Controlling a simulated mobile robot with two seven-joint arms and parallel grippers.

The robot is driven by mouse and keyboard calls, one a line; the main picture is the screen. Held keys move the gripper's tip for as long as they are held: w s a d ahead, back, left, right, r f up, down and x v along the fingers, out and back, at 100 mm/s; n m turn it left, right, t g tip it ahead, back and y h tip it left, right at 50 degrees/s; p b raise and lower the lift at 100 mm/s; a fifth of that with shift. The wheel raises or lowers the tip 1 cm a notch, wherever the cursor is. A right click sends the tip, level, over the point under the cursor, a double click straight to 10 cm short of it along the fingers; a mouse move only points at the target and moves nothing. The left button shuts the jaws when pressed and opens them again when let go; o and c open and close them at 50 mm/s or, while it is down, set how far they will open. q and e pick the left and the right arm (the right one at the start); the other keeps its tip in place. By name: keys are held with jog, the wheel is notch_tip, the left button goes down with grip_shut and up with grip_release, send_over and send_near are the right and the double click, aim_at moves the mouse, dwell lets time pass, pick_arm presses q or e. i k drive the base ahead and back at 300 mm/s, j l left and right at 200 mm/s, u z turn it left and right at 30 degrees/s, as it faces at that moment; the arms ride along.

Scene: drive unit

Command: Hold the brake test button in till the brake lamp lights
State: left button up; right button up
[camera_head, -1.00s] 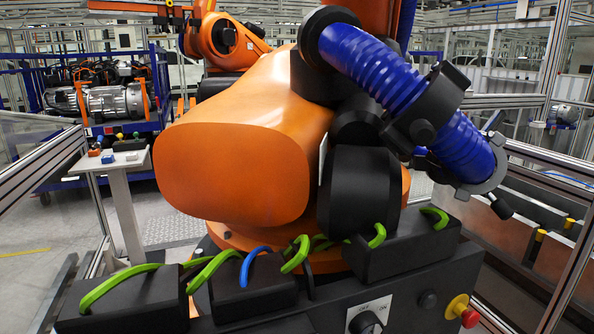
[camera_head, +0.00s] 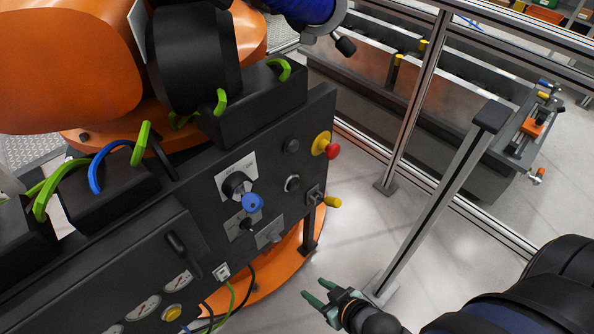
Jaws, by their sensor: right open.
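The dark control panel (camera_head: 205,225) of the drive unit fills the left and middle of the head view. Near its right end are two small round dark fittings, an upper one (camera_head: 291,145) and a lower one with a pale ring (camera_head: 292,183). I cannot tell which is the brake test button and which the brake lamp; neither looks lit. My right gripper (camera_head: 319,298) is open, with greenish fingers pointing left. It is empty, below and to the right of the panel, apart from it. My left gripper is out of view.
A red mushroom button (camera_head: 333,151) on a yellow base, a yellow-tipped handle (camera_head: 332,201), a rotary switch (camera_head: 237,185) and a blue knob (camera_head: 252,202) sit near the round fittings. A yellow button (camera_head: 172,312) and gauges are lower left. A metal post (camera_head: 440,200) stands right.

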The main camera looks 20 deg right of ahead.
aim_at(295, 184)
jog(key=i+l, duration=0.1)
jog(key=l, duration=0.35)
jog(key=i+l+u, duration=0.1)
jog(key=l, duration=0.4)
jog(key=i+l, duration=0.15)
jog(key=l, duration=0.35)
